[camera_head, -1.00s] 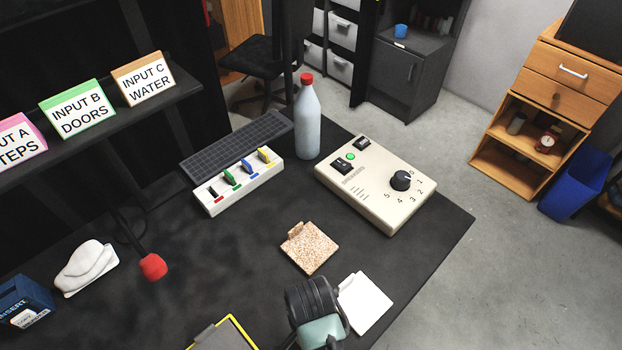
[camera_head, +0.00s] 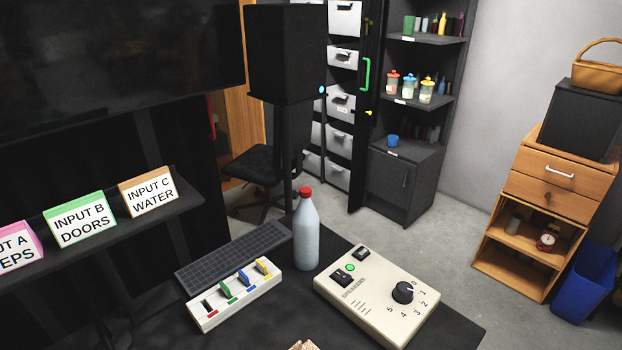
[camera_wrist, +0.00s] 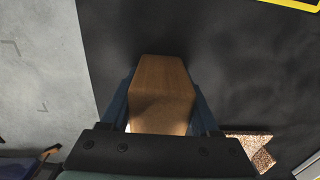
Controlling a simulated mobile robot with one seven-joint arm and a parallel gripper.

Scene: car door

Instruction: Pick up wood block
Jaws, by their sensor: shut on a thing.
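The wood block (camera_wrist: 162,88) is a brown, box-like piece in the middle of the wrist view. My gripper (camera_wrist: 162,105) is shut on it, with one blue-grey finger on each side of the block. The block's near end is partly hidden by the gripper body. Behind it in the wrist view are the dark table top (camera_wrist: 255,70) and the grey floor. The gripper and the block are not seen in the head view.
The table holds a white bottle with a red cap (camera_head: 306,232), a cream dial box (camera_head: 375,295) and a white switch box (camera_head: 235,294). A speckled cork-like piece (camera_wrist: 252,148) lies at lower right in the wrist view. Shelves and a wooden cabinet (camera_head: 555,190) stand behind.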

